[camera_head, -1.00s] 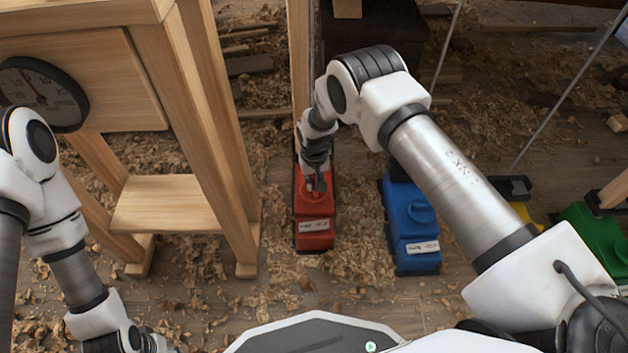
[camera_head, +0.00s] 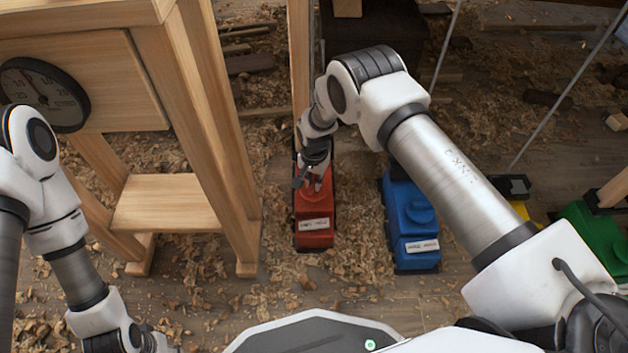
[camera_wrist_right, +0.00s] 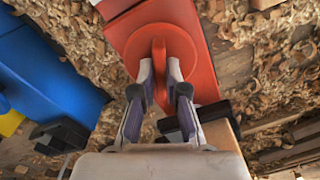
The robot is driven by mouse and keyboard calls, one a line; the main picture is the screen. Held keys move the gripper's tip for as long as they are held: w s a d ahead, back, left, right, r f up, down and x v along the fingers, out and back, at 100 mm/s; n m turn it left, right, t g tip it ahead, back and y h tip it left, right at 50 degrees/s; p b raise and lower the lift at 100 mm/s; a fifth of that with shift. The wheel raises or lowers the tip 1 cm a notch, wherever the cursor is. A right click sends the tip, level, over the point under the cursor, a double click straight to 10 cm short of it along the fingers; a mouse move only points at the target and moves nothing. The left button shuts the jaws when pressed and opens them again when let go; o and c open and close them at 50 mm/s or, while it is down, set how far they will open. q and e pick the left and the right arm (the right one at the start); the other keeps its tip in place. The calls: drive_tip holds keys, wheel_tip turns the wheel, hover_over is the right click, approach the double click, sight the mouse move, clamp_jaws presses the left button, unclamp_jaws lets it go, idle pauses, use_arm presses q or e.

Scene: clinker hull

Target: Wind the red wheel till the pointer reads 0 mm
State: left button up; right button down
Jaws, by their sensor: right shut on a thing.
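The red wheel (camera_wrist_right: 160,55) is a round disc with a raised grip on top of a red box (camera_head: 314,232). My right gripper (camera_head: 314,182) is over that box from above. In the right wrist view its two fingers (camera_wrist_right: 160,72) are shut on the wheel's raised grip, one on each side. In the head view the gripper hides most of the wheel. The round gauge (camera_head: 42,95) with a dark rim is on a wooden panel at the far left. Its red pointer is too small to read surely. My left gripper (camera_head: 150,342) is cut off at the bottom left.
A blue box (camera_head: 410,225) stands right of the red one, with a green box (camera_head: 592,235) farther right. A wooden stand (camera_head: 168,205) is to the left, and a wooden post (camera_head: 300,70) rises behind the red box. Wood shavings cover the floor.

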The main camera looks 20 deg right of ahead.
idle(0.3)
drive_tip(key=c, duration=1.2)
unclamp_jaws()
wheel_tip(320, 180, up, 12)
